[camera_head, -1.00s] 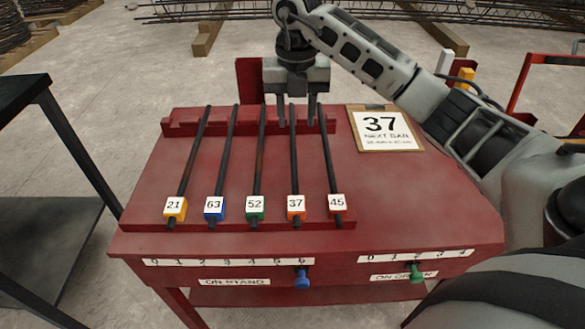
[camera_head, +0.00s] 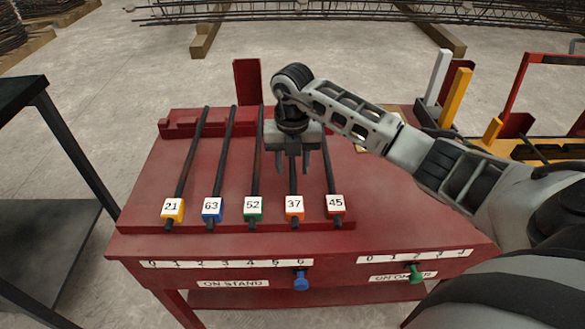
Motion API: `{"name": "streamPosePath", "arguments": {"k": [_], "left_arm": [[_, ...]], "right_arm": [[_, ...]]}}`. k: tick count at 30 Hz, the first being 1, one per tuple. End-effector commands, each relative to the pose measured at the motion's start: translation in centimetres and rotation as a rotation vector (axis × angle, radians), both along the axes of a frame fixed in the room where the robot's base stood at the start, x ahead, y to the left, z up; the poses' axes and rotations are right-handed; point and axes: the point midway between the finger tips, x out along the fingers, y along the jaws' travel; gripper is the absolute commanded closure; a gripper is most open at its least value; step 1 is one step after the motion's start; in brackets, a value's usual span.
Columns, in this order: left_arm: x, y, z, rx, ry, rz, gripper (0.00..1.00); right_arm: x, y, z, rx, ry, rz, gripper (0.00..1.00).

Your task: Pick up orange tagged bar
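The orange tagged bar (camera_head: 294,188) carries the number 37 and lies on the red stand (camera_head: 143,190), its tag end towards me. Its far part is hidden under my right gripper. My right gripper (camera_head: 292,163) points down over the middle of this bar. Its two fingers are apart, one on each side of the bar as seen from here. I cannot tell how high the fingertips are above it. My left gripper is not in view.
Bars tagged yellow 21 (camera_head: 172,208), blue 63 (camera_head: 212,209), green 52 (camera_head: 253,208) and red 45 (camera_head: 335,205) lie alongside. Bars 52 and 45 are close to my fingers. A blue peg (camera_head: 300,281) and a green peg (camera_head: 414,272) sit on the front face.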

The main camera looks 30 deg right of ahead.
Motion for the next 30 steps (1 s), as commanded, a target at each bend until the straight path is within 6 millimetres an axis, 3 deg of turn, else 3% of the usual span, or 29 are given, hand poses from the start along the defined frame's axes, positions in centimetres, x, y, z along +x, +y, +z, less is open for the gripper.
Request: {"name": "streamPosePath", "arguments": {"k": [5,9,23,30], "left_arm": [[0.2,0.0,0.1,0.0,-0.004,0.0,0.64],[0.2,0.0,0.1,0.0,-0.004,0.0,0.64],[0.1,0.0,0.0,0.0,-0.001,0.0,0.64],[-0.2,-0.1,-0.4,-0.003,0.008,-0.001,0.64]], "right_arm": [[0.0,0.0,0.0,0.0,0.0,0.0,0.64],[0.0,0.0,0.0,0.0,0.0,0.0,1.0],[0.1,0.0,0.6,0.0,-0.005,-0.001,1.0],[0.2,-0.1,3.4,-0.001,-0.009,-0.001,1.0]]}}
